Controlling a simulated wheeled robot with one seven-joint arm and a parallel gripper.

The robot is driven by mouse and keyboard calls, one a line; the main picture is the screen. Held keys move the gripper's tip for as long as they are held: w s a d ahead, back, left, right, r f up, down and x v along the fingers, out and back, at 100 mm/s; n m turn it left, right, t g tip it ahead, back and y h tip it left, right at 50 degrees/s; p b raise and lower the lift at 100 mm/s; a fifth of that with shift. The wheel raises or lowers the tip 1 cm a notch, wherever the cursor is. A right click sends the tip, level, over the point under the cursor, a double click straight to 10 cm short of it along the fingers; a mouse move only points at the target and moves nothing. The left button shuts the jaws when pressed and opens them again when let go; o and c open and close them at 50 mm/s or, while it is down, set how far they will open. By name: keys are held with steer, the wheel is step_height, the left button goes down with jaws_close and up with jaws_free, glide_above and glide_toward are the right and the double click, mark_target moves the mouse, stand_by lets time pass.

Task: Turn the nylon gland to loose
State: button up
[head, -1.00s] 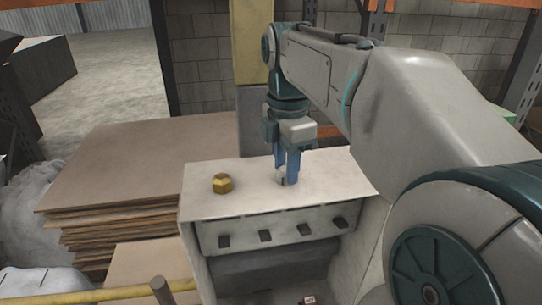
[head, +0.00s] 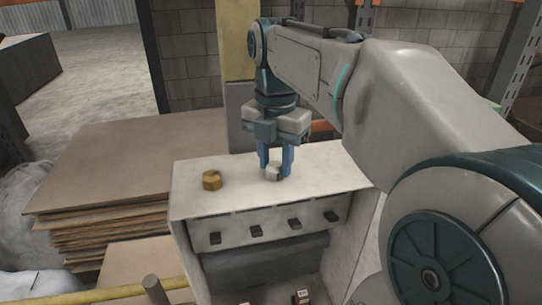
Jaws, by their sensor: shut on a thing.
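A brass hex gland (head: 211,180) stands apart to the left on the same top.
The cabinet front has a row of several dark clips (head: 256,231). A stack of brown sheets (head: 120,165) lies to the left. A yellow rail (head: 110,295) crosses the lower left. A post (head: 238,60) stands behind the gripper.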

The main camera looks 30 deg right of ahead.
mark_target(276, 164)
steer(key=shift+r, duration=0.1)
steer(key=o, duration=1)
steer(key=shift+c, duration=0.2)
step_height(276, 164, up, 14)
steer(key=shift+d, duration=0.1)
stand_by(0.4)
